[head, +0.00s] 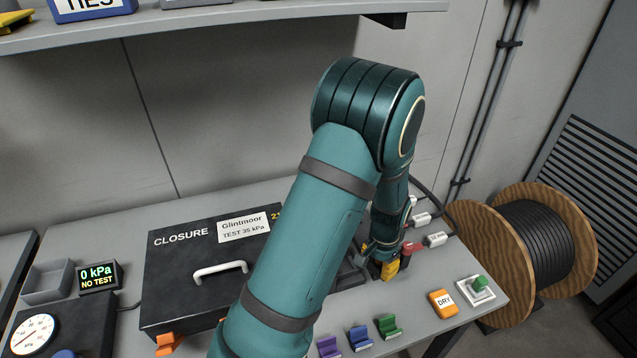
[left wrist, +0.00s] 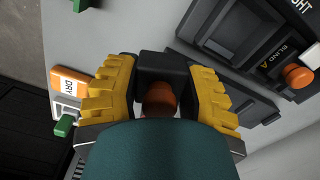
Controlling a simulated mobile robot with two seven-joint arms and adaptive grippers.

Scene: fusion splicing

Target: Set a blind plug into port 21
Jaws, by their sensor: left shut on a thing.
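My left gripper (left wrist: 160,85) has its two yellow fingers shut on a dark, blocky piece with a rounded orange-brown end, which looks like a blind plug (left wrist: 158,98). Whether the piece touches anything below cannot be told. A rack marked BLIND A (left wrist: 277,57) holds an orange-ended plug (left wrist: 298,76) in the left wrist view. The black closure box (head: 185,265) has a number starting with 2 at its upper right. My arm covers its right side, and port 21 cannot be made out.
Purple, blue (head: 360,338) and green clips stand along the front edge. An orange DRY block (head: 443,303) and a green-knobbed switch (head: 479,286) are at the right. Cables with white tags (head: 435,240) run behind the gripper. The gauge display (head: 97,275) reads 0 kPa, NO TEST.

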